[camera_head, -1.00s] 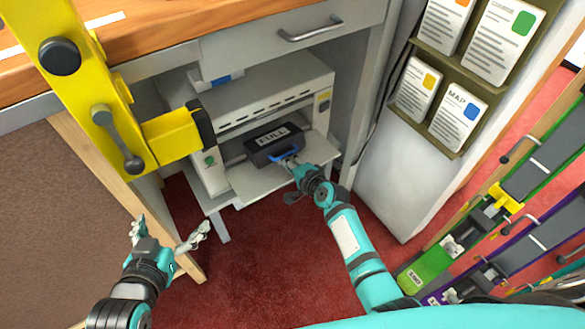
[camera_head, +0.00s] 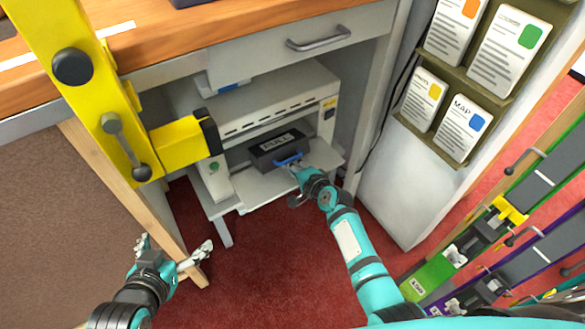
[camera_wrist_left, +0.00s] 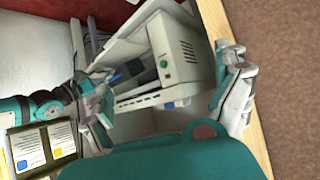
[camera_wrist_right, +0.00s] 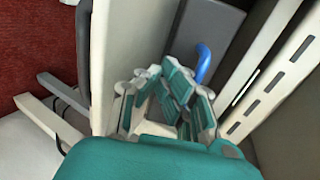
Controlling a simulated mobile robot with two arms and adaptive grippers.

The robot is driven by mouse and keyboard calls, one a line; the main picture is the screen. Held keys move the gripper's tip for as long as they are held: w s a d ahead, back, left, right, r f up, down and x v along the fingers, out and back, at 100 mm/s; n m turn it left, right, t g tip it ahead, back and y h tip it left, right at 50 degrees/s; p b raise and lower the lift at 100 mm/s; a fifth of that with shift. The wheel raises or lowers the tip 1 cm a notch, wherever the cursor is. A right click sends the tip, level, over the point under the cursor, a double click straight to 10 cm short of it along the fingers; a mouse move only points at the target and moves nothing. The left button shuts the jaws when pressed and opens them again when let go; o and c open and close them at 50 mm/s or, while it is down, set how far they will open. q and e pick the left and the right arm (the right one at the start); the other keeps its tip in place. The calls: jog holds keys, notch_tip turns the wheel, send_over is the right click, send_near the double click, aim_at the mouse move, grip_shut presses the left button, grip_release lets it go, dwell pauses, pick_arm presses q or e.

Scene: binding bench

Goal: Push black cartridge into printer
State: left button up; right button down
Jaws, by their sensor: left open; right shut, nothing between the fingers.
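The black cartridge (camera_head: 272,153) has a light label reading FULL and a blue handle (camera_head: 287,159) facing out. It sits partly in the opening of the light grey printer (camera_head: 270,102), above the lowered front flap (camera_head: 262,196). My right gripper (camera_head: 297,172) is shut and empty at the blue handle. In the right wrist view its fingers (camera_wrist_right: 165,92) are beside the handle (camera_wrist_right: 203,63) and the dark cartridge (camera_wrist_right: 207,32); contact is unclear. My left gripper (camera_head: 174,252) is open and empty, low at the left, away from the printer.
The printer stands on a low shelf under the wooden bench (camera_head: 190,52). A yellow clamp (camera_head: 120,120) hangs at the left, near a wooden post (camera_head: 125,200). A card rack (camera_head: 440,145) stands at the right. The red floor (camera_head: 265,265) in front is clear.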

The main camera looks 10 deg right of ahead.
jog(key=shift+w+a+r, duration=0.1)
jog(key=shift+w+r, duration=0.15)
pick_arm(q)
jog(key=shift+s+a+f+g, duration=0.2)
jog(key=shift+s+f+g, duration=0.25)
jog(key=shift+s, duration=0.15)
jog(key=shift+s+a+f+g, duration=0.15)
jog(key=shift+s+f+g, duration=0.25)
jog(key=shift+s, duration=0.2)
pick_arm(e)
jog(key=shift+w+r, duration=0.15)
jog(key=shift+r, duration=0.15)
jog(key=shift+w+a, duration=0.1)
